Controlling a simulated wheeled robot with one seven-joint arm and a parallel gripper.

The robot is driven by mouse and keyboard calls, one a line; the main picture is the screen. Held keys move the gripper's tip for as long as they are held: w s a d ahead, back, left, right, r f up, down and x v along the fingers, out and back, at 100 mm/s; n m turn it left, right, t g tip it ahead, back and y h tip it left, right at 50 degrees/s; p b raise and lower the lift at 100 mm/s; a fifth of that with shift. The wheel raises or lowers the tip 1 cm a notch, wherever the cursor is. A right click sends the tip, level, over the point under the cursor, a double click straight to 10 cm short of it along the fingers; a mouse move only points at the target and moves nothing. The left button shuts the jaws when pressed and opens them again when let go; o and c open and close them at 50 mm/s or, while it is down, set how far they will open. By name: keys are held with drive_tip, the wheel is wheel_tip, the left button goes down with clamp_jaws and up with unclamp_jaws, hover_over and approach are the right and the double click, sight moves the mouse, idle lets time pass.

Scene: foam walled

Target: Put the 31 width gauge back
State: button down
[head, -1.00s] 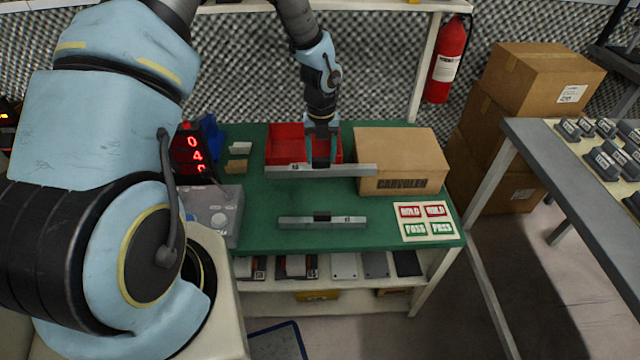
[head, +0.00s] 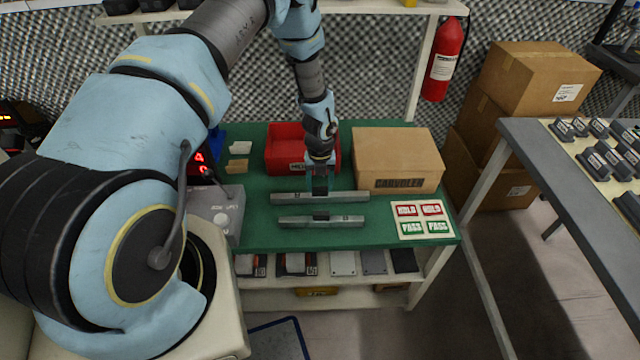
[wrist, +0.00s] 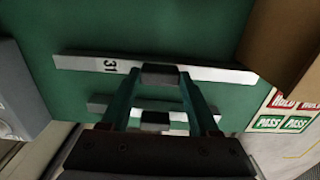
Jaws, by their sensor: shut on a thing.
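The 31 width gauge (wrist: 90,64) is a long pale grey bar with a dark block in its middle and "31" printed left of it. It also shows in the head view (head: 345,197). My gripper (head: 320,192) is shut on its middle block, and the teal fingers show around it in the wrist view (wrist: 159,76). The bar lies level, low over the green mat; I cannot tell if it touches. A second, similar bar (head: 295,221) with a dark middle block lies on the mat in front, roughly parallel and apart; its marking is too small to read.
A green-topped bench (head: 390,210) holds a red bin (head: 283,150), a cardboard box (head: 400,160) behind right, and a HOLD/PASS label sheet (head: 423,220) at right. A grey device (head: 220,212) stands left. The mat is clear between second bar and front edge.

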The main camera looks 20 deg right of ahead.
drive_tip(key=shift+f, duration=0.15)
drive_tip(key=shift+c, duration=0.6)
unclamp_jaws()
